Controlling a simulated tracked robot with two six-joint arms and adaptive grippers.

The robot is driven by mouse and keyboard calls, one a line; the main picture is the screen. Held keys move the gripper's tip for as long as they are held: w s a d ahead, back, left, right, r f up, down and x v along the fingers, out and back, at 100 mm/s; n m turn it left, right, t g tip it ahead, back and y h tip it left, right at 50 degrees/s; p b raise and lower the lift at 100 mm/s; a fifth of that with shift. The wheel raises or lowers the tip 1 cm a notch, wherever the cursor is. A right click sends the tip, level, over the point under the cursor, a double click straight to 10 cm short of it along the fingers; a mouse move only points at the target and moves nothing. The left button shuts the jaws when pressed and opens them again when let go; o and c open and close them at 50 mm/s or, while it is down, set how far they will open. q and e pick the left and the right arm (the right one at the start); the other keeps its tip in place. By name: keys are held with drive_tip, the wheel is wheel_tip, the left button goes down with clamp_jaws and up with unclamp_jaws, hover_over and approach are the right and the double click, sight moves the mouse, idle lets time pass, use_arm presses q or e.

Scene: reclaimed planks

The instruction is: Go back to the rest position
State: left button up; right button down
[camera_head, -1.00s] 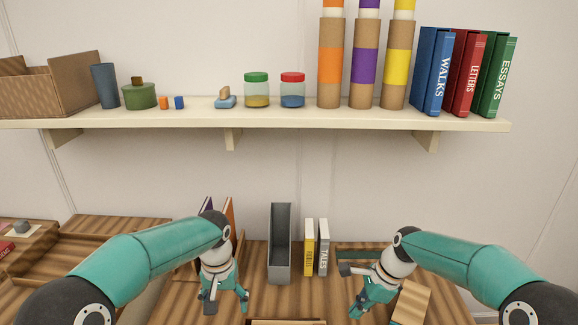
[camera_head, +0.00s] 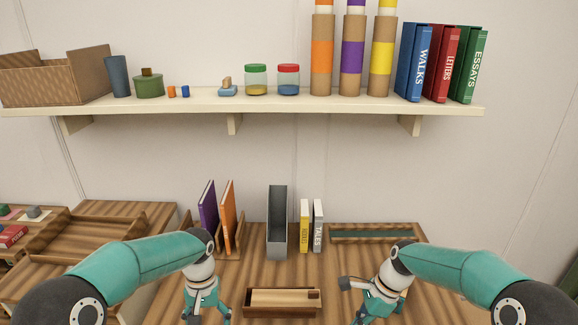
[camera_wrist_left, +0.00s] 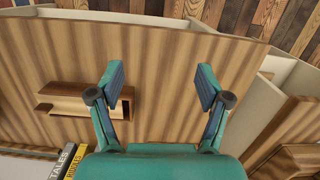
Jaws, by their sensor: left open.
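My left gripper (camera_head: 207,316) is low in the head view, over the front of the wooden table, to the left of a small wooden box. In the left wrist view its two fingers (camera_wrist_left: 160,90) stand wide apart with nothing between them, above bare striped wood. My right gripper (camera_head: 378,310) is low in the head view, to the right of the small wooden box. Its fingertips are near the picture's lower edge, and their spacing is unclear.
The small wooden box (camera_head: 282,302) lies between my grippers. Behind stand purple (camera_head: 207,207) and orange (camera_head: 228,217) books, a grey holder (camera_head: 277,225), yellow (camera_head: 304,225) and grey (camera_head: 318,226) books. A green-lined tray (camera_head: 372,234) lies right. A loaded shelf (camera_head: 300,107) crosses above.

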use_arm(q)
drive_tip(key=s+d+f+t+h, duration=0.1)
drive_tip(key=s+d+f+h, duration=0.1)
drive_tip(key=s+f, duration=0.7)
drive_tip(key=s+d+f+n+t+h, duration=0.1)
drive_tip(key=s+d+f, duration=0.3)
drive_tip(key=s+f, duration=0.6)
drive_tip(key=s+h, duration=0.1)
drive_tip(key=s, duration=0.4)
drive_tip(key=shift+d+f, duration=0.15)
drive_tip(key=shift+d, duration=0.15)
use_arm(e)
drive_tip(key=s+a+f+n+t, duration=0.1)
drive_tip(key=s+a+f+n, duration=0.1)
drive_tip(key=s+f+n, duration=0.6)
drive_tip(key=s+a+f+n, duration=0.2)
drive_tip(key=s+f+n, duration=0.6)
drive_tip(key=s, duration=0.8)
drive_tip(key=shift+s+f+t, duration=0.2)
drive_tip(key=shift+f+t, duration=0.2)
drive_tip(key=shift+f, duration=0.4)
drive_tip(key=shift+a, duration=0.1)
use_arm(q)
drive_tip(key=shift+n, duration=0.3)
